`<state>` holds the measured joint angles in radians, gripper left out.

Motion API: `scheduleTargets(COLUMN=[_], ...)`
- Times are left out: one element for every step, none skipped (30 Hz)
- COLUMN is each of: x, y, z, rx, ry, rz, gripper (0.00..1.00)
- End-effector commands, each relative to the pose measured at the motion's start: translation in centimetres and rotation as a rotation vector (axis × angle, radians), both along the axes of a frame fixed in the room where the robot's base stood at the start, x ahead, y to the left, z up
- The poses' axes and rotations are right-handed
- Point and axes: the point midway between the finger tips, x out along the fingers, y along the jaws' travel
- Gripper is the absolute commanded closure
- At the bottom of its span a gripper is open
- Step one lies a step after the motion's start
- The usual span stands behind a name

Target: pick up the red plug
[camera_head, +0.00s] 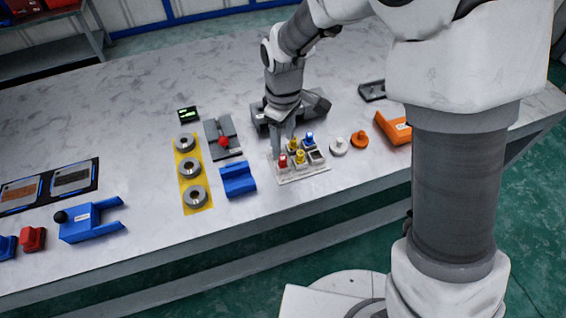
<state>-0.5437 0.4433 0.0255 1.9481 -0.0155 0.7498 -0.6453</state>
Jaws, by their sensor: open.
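The red plug (283,161) stands upright in the front left place of a small pale tray (290,179). Two yellow plugs (300,157) and a blue plug (309,138) stand in the same tray. My gripper (283,148) points down over the left part of the tray, just above or behind the red plug. Its fingertips are small here, and I cannot tell whether they touch the plug. It looks open, and I see nothing held in it.
A blue block (238,180) and a grey fixture with a red knob (223,141) stand left of the tray. White and orange round parts (338,146) and an orange block (394,130) lie to the right. A yellow strip (195,188) bears metal rings. The front table edge is clear.

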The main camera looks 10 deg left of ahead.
Motion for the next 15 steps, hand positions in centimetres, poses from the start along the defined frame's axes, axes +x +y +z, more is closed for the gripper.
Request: scheduleTargets(x=[-0.1, -0.2, -0.3, -0.4, -0.6, -0.8, -0.9, -0.9, -0.9, -0.9, -0.9, -0.9, -0.8, -0.8, -0.8], y=[0.0, 0.0, 0.0, -0.1, -0.1, -0.1, -0.1, -0.1, 0.0, 0.0, 0.0, -0.1, -0.1, -0.1, 0.0], z=[-0.4, -0.6, -1.1, -1.6, -2.1, -2.8, -3.2, -3.6, -4.2, -4.5, -4.8, -5.0, -5.1, -5.2, -5.2], rx=[-0.001, -0.002, -0.002, -0.002, -0.003, -0.004, -0.003, -0.003, -0.002, -0.002, -0.002, -0.002, -0.002, -0.001, 0.000], ry=[0.001, 0.002, 0.003, 0.003, 0.003, 0.004, 0.003, 0.003, 0.003, 0.002, 0.003, 0.002, 0.002, 0.000, 0.000], rz=[0.000, 0.000, 0.001, 0.000, 0.000, 0.001, 0.001, 0.001, 0.000, 0.000, 0.000, -0.001, -0.001, -0.001, -0.001], gripper=[0.40, 0.40, 0.40, 0.40, 0.40, 0.40, 0.40, 0.40, 0.40, 0.40, 0.40, 0.40, 0.40, 0.40, 0.40])
